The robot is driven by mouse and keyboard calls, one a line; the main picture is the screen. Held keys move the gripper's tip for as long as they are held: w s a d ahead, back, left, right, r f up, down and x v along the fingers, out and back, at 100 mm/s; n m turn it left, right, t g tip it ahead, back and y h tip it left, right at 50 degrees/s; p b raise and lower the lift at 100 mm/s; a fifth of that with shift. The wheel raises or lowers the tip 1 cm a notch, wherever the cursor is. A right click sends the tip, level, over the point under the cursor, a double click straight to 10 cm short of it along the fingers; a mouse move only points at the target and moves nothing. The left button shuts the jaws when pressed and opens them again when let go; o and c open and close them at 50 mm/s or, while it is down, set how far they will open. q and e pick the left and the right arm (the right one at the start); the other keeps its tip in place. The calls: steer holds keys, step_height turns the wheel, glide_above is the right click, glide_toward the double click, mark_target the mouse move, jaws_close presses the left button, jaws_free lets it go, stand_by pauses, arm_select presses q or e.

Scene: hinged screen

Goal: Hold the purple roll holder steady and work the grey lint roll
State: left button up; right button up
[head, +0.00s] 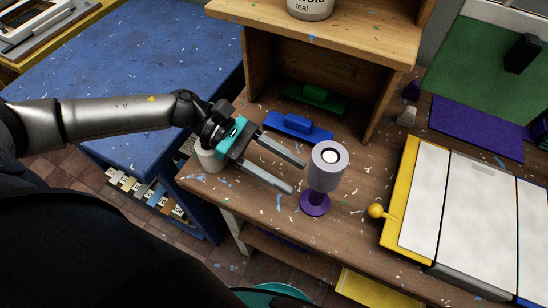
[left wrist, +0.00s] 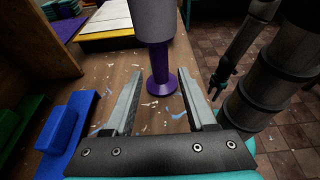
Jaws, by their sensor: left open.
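The grey lint roll (head: 325,172) stands upright on the purple roll holder (head: 314,203), near the front edge of the wooden bench. The holder has a round foot and a narrow stem. My left gripper (head: 297,178) is open and empty, just left of the holder, with its fingers pointing at it. In the left wrist view the purple stem (left wrist: 160,62) shows between the fingertips, with the grey roll (left wrist: 153,18) above, cut off by the top edge. The fingers do not visibly touch the holder.
A hinged screen with white panels and a yellow frame (head: 402,195) lies to the right, its yellow knob (head: 376,211) near the holder. A blue block (head: 298,124) and a green block (head: 315,95) lie behind, by the wooden shelf (head: 318,27). A white cup (head: 208,158) is beside my left gripper.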

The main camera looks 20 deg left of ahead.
mark_target(306, 198)
arm_select(q)
steer(key=x, duration=0.5)
jaws_close()
stand_by(0.5)
steer(key=shift+f, duration=0.15)
stand_by(2.1)
steer(key=shift+c, duration=1.8)
jaws_free()
jaws_close()
steer(key=shift+f, duration=0.1)
